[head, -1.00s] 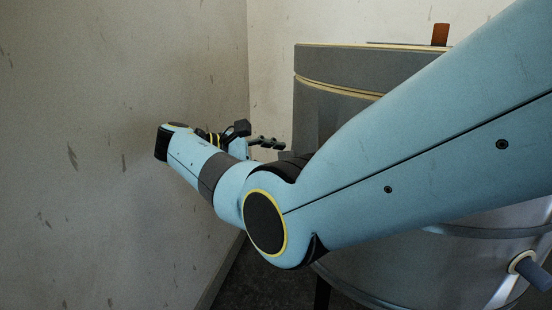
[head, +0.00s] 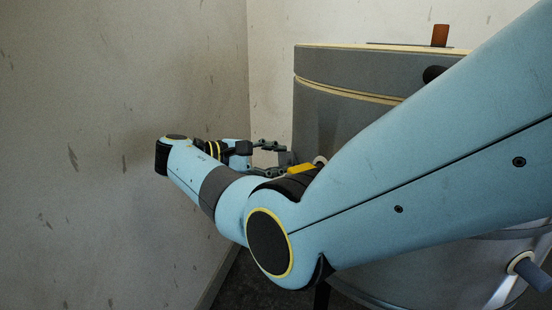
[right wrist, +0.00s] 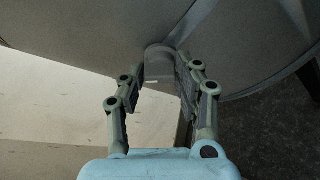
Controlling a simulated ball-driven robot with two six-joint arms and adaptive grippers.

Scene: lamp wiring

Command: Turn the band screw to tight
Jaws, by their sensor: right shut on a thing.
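My right gripper (right wrist: 161,70) is shut on a grey, round-topped knob, which I take for the band screw (right wrist: 158,62), against the grey drum. In the right wrist view one finger lies on each side of the knob, which bears a small white mark. In the head view the right gripper (head: 286,162) is at the drum's left side, partly behind my own arm. The screw cannot be made out there. The drum (head: 340,120) is grey with a pale yellow band line. How tight the screw is cannot be told. My left gripper is not in view.
A yellow piece (head: 301,169) and a pale round fitting (head: 320,161) show near the drum's left side. A blue-grey knob (head: 535,274) sticks out low on the right. An orange-brown piece (head: 440,35) stands on top. A scuffed wall (head: 110,120) closes the left.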

